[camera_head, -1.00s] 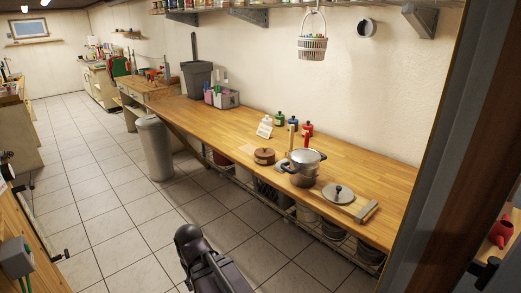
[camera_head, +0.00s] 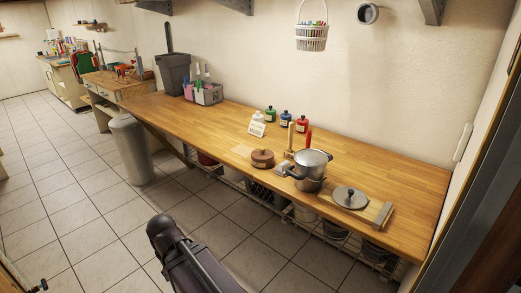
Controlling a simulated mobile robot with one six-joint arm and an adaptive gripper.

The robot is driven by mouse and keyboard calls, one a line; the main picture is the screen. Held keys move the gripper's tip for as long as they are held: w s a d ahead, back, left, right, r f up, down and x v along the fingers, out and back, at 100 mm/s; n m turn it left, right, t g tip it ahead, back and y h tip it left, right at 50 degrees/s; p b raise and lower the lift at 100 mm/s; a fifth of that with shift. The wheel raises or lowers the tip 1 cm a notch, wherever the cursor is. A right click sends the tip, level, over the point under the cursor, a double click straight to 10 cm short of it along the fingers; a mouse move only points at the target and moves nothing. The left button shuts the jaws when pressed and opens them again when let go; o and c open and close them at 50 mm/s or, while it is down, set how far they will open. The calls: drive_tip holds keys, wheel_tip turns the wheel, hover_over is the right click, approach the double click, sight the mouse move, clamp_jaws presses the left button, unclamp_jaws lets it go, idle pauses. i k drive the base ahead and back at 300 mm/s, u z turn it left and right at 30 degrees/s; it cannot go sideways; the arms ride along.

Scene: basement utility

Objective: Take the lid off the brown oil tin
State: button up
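A low, round brown tin (camera_head: 262,159) sits near the front edge of the long wooden workbench (camera_head: 225,128). A small dark knob shows on its top, so its lid appears to be on. A metal pot (camera_head: 311,165) with dark handles stands just to its right. My arm shows as dark links at the bottom of the picture, over the floor and in front of the bench. My gripper is not in view, and nothing of mine touches the tin.
A round grey lid (camera_head: 350,197) lies on a board at right. A grey bin (camera_head: 130,150) stands on the floor at left. The bench's right end is clear.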

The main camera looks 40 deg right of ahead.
sight(262, 154)
drive_tip(key=z, duration=0.1)
drive_tip(key=i, duration=0.7)
drive_tip(key=z, duration=1.45)
